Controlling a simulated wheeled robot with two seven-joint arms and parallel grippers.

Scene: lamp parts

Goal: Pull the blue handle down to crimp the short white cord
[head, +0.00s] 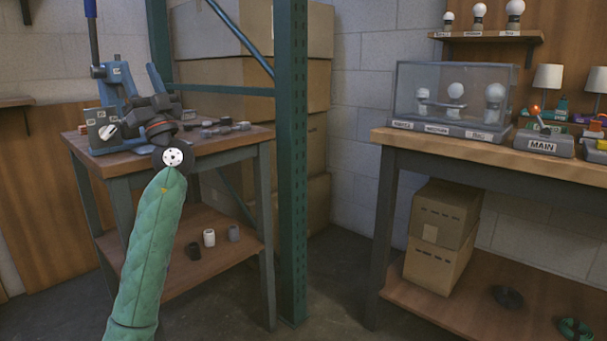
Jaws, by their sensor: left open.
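The blue handle (92,38) stands upright at the top left, rising from a blue press (118,75) on the small wooden table. A grey block (98,122) sits at the front of the press. A small white piece (107,131) shows at this block; I cannot tell whether it is the short white cord. My left gripper (138,106) is open, in front of the press and well below the handle's top. It hides part of the press. My left arm, in a green sleeve, comes up from below. My right gripper is not in view.
Several small dark parts (222,128) lie on the small table (215,145) right of my gripper. A green metal post (291,170) stands close to the table's right side. A workbench (440,143) with a glass case (455,95) is farther right, with open floor between.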

